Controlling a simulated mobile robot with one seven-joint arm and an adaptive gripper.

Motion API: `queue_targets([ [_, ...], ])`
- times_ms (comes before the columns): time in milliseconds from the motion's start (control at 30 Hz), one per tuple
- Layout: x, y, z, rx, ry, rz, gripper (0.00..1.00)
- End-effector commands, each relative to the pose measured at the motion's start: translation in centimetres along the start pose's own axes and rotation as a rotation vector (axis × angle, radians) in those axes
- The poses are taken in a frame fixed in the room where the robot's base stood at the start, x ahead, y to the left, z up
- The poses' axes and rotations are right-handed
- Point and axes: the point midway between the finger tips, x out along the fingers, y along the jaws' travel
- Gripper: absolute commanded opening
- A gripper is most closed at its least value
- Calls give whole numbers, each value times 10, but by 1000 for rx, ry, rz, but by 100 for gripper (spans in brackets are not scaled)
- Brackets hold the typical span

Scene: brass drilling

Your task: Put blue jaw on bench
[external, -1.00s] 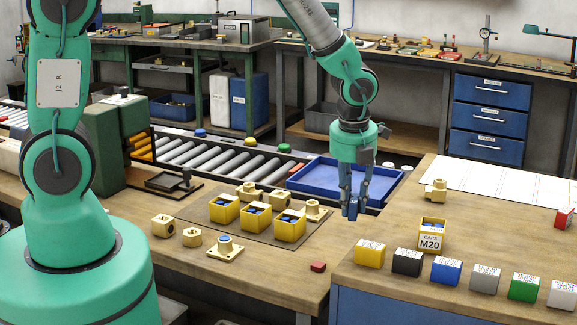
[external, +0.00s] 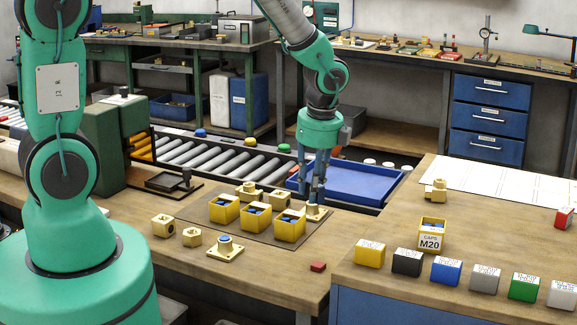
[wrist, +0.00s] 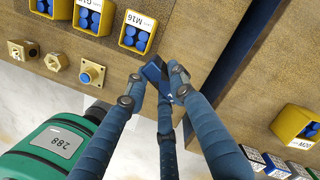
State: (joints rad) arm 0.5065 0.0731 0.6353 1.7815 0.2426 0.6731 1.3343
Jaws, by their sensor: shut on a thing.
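The blue jaw (wrist: 153,72) is a small dark blue block between my fingertips in the wrist view. My gripper (wrist: 158,84) is shut on it; it also shows in the external view (external: 313,190), pointing down over the back right of the wooden bench (external: 265,285). There the fingertips are just above or in front of a brass flanged fitting (external: 316,213), right of the yellow bins. The jaw is hard to tell from my blue fingers in the external view. I cannot tell whether it touches anything.
Yellow bins with blue caps (external: 289,229) stand left of my gripper. Brass fittings and a blue-capped one (external: 225,248) lie nearer the front. A red block (external: 317,266) is at the front right. A blue tray (external: 350,184) is behind. The front middle bench is clear.

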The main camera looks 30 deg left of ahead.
Motion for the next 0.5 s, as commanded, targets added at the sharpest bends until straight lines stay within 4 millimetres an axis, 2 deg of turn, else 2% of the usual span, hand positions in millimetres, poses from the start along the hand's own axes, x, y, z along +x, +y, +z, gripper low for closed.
queue_targets([
  [33, 2, 3, 12, -79, 0, 11, 0],
  [500, 21, 47, 105, -921, 1, 138, 0],
])
